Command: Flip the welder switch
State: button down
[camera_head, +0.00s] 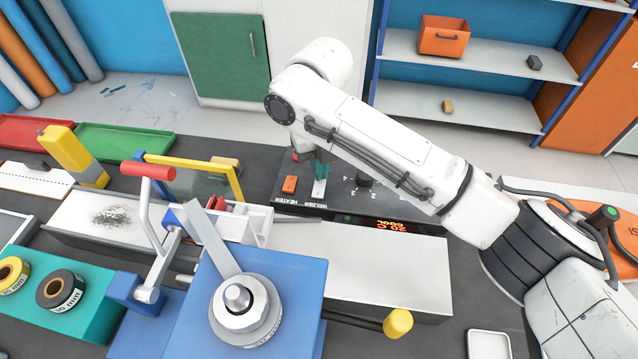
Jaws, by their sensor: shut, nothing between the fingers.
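A dark control panel (340,210) lies behind the white bench plate, with labels reading HEATER and WELDER along its front edge. The welder switch (319,188) shows as a pale piece above the WELDER label. An orange heater switch (289,184) is to its left. My white arm hides the rest of the gripper and part of the panel.
A red digital display (385,225) and a dark knob (364,181) are right of the switches. A yellow frame (200,163) and red-handled lever (148,172) stand left. A blue block with a metal roller (240,300) is in front. The white plate (390,265) is clear.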

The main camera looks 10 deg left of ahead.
jog(key=shift+f+b, duration=0.45)
jog(key=shift+f, duration=0.4)
dwell(0.6)
jog(key=shift+r+p, duration=2.9)
jog(key=shift+r, duration=0.6)
